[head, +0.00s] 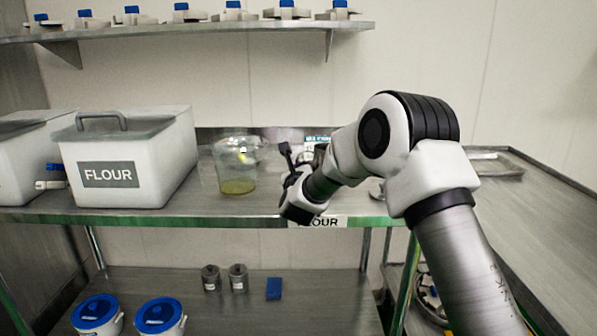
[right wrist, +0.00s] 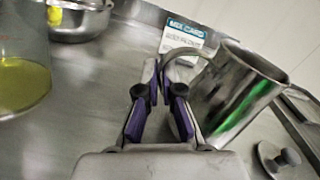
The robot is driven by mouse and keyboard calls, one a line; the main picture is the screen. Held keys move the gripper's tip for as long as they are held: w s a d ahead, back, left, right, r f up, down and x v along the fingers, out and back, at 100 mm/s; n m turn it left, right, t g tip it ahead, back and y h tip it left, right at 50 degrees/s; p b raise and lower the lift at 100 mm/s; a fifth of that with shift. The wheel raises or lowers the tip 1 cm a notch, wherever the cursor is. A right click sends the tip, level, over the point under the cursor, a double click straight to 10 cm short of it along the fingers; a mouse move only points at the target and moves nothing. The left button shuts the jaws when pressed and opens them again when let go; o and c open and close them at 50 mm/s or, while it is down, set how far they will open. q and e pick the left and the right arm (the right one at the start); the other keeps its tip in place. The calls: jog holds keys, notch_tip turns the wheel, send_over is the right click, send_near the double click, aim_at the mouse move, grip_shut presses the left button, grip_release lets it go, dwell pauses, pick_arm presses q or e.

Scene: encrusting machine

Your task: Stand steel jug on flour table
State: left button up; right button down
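The steel jug (right wrist: 240,92) shows in the right wrist view, right of my fingers, with its curved handle toward them. It looks tilted there, but that view is tilted too; I cannot tell whether its base touches the table. My right gripper (right wrist: 157,75) has its fingertips close together on the handle. My left gripper is not in view.
A clear measuring jug (head: 237,172) with yellow liquid stands left of my right gripper. A white FLOUR bin (head: 135,160) is further left. A mix card (right wrist: 185,38), a steel bowl (right wrist: 80,20) and a small knobbed lid (right wrist: 277,160) are near the steel jug.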

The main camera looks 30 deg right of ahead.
jog(key=shift+f, duration=0.65)
jog(key=shift+f, duration=0.15)
jog(key=c, duration=1.3)
grip_release()
jog(key=v, duration=1.2)
jog(key=shift+s, duration=0.1)
